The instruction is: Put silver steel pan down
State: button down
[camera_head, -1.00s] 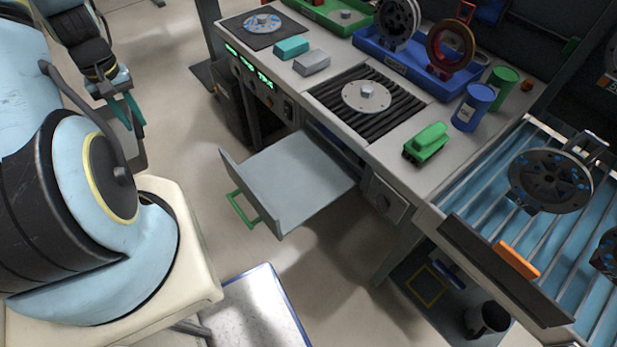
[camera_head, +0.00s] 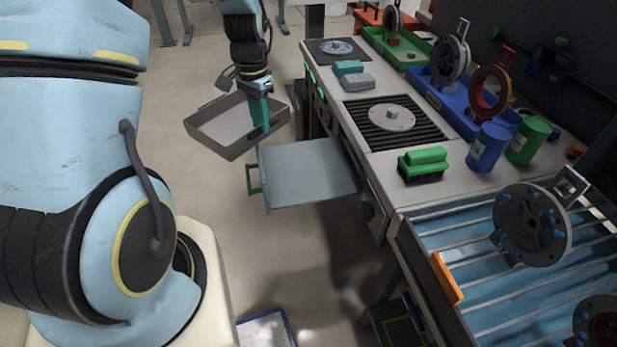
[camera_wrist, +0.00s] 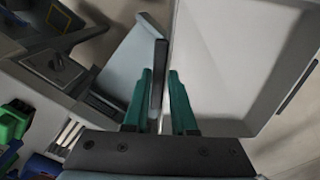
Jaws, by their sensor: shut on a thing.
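The silver steel pan (camera_head: 222,128) is a grey, rectangular, open tray with raised walls. It hangs in the air left of the workbench, beyond the open drawer. My gripper (camera_head: 263,122) is shut on the pan's near right wall, with its teal fingers pointing down. In the wrist view, the teal fingers (camera_wrist: 160,95) sit on both sides of a thin dark edge. The pale inside of the pan (camera_wrist: 225,55) fills the right of that view. The pan looks empty in the head view.
The workbench drawer (camera_head: 308,172) is pulled out, with a green handle (camera_head: 252,178), and looks empty. The bench top (camera_head: 372,82) holds a round plate on a black grate, green and grey brushes, blue and green cans, and bins. A blue rack (camera_head: 480,275) stands at right. Open floor lies left.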

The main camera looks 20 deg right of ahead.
jog(key=s+d+m+b, duration=0.2)
jog(key=s+d+m, duration=0.4)
jog(key=d, duration=0.5)
jog(key=m+p, duration=0.1)
jog(key=p, duration=0.3)
send_over(315, 191)
notch_tip(315, 191, down, 18)
jog(key=shift+r, duration=0.25)
jog(key=shift+f+b, duration=0.1)
jog(key=shift+b, duration=0.2)
